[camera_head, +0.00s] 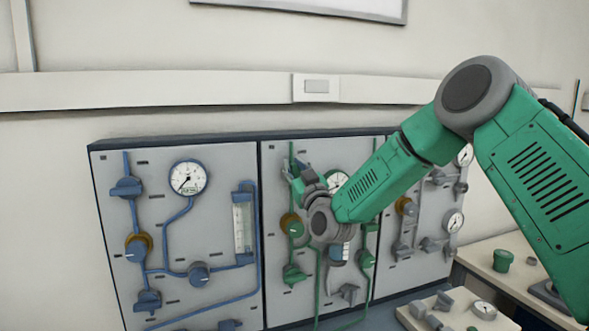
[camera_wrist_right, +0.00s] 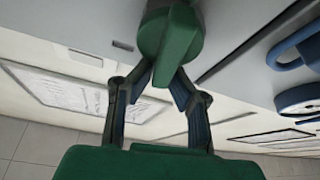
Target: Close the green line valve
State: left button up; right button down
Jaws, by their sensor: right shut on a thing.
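The middle panel (camera_head: 277,190) carries the green line, with green pipes (camera_head: 290,155) and green valve handles. My right gripper (camera_head: 295,172) is at the upper left of this panel, at the top of the green pipe. In the wrist view my right gripper (camera_wrist_right: 163,78) is shut on a green valve handle (camera_wrist_right: 170,38), with one dark finger on each side of it. In the head view my gripper and wrist mostly hide this handle. My left gripper is not in view.
A blue-line panel (camera_head: 165,235) with a gauge (camera_head: 188,177) stands to the left. A grey-line panel (camera_head: 433,200) is to the right, partly behind my arm. A bench (camera_head: 520,270) with loose fittings stands at the lower right. A gauge (camera_head: 337,180) sits close beside my wrist.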

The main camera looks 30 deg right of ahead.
jog(key=n+y, duration=0.1)
jog(key=n, duration=0.1)
jog(key=f+n+y+b, duration=0.1)
jog(key=n, duration=0.1)
jog(key=shift+a+f, duration=0.2)
jog(key=shift+a, duration=0.2)
jog(key=n+y, duration=0.1)
jog(key=n, duration=0.1)
jog(key=n+g+y+b, duration=0.1)
jog(key=n, duration=0.1)
jog(key=a+n+y, duration=0.1)
jog(key=n, duration=0.1)
jog(key=shift+w+f+b, duration=0.15)
jog(key=shift+f+b, duration=0.2)
jog(key=shift+b, duration=0.05)
jog(key=n, duration=0.1)
jog(key=n+g+b, duration=0.1)
jog(key=n, duration=0.1)
jog(key=n+g+y+b, duration=0.1)
jog(key=n, duration=0.1)
jog(key=shift+a+f, duration=0.2)
jog(key=shift+f, duration=0.2)
jog(key=shift+f+n+g+b, duration=0.2)
jog(key=shift+n+g+b, duration=0.15)
jog(key=shift+n, duration=0.6)
jog(key=shift+f+n+g+b, duration=0.2)
jog(key=shift+n+g, duration=0.15)
jog(key=shift+n, duration=0.6)
